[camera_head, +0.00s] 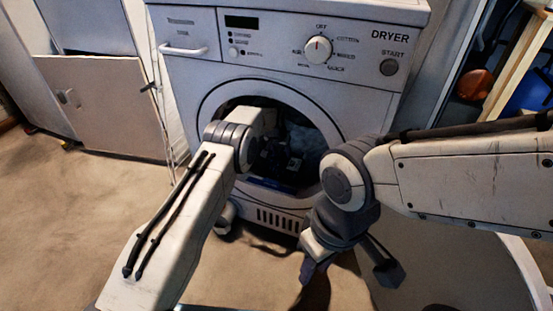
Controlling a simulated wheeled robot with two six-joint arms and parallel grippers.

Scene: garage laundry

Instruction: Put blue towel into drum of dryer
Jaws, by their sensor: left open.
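The dryer (285,92) stands ahead with its round drum opening (222,92) uncovered. My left arm reaches into the opening, and my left gripper (281,163) is inside the shadowed mouth, open. A dull blue-grey cloth (306,141), which looks like the blue towel, lies in the drum just beyond and to the right of the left gripper. Shadow and the gripper hide much of it, and I cannot tell whether they touch. My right gripper (348,270) hangs in front of the dryer, pointing down, open and empty.
A large pale round-edged surface (440,270) fills the lower right, below my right arm. A grey cabinet (105,105) stands at the left. A wooden frame (517,62) and an orange object (475,84) are at the right. The floor (75,220) at left is clear.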

